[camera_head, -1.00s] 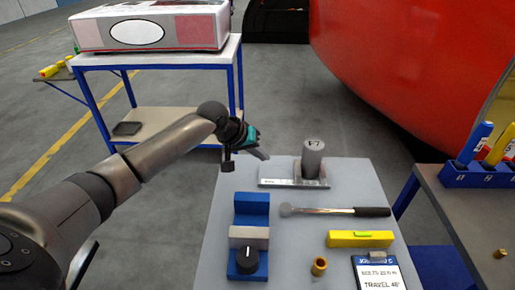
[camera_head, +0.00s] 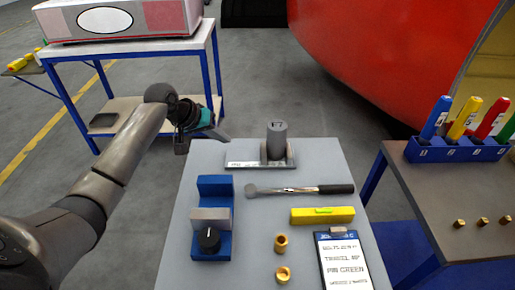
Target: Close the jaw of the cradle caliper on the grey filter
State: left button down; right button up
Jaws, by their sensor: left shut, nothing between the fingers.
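The grey filter (camera_head: 276,136) is an upright cylinder with a dark mark near its top. It stands at the far end of the grey table, at the cradle caliper (camera_head: 240,158), a flat pale bar with small print on its front. Whether the caliper's jaw touches the filter is too small to tell. My left gripper (camera_head: 222,134) is shut and empty, in the air left of the filter and apart from it, near the table's far left corner. My right gripper is not in view.
On the table (camera_head: 181,221) are a blue vise (camera_head: 215,187) with a black knob, a wrench (camera_head: 305,189), a yellow level (camera_head: 322,215), two brass fittings (camera_head: 281,242) and a clipboard (camera_head: 343,262). A blue rack (camera_head: 455,150) of coloured markers stands on the right bench. A red rounded body looms behind.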

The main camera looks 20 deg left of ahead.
aim_at(264, 153)
pick_arm(q)
jog(key=b+x, duration=0.2)
jog(key=x, duration=0.7)
jog(key=shift+w+f+b, duration=0.1)
jog(key=shift+f+b, duration=0.2)
jog(key=shift+f, duration=0.05)
jog(key=shift+w+d+r, duration=0.1)
jog(key=shift+w+d, duration=0.2)
jog(key=shift+d, duration=0.3)
jog(key=shift+w+d+r, duration=0.1)
jog(key=shift+w+d, duration=0.2)
jog(key=shift+d, duration=0.35)
jog(key=shift+w+d, duration=0.25)
jog(key=shift+d, duration=0.35)
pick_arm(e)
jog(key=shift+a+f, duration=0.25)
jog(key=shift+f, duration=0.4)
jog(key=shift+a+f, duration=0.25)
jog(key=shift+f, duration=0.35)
pick_arm(q)
jog(key=shift+w+d+r+p, duration=0.15)
jog(key=shift+d+p, duration=0.25)
jog(key=shift+p, duration=0.45)
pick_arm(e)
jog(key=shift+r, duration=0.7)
pick_arm(q)
jog(key=shift+d, duration=0.1)
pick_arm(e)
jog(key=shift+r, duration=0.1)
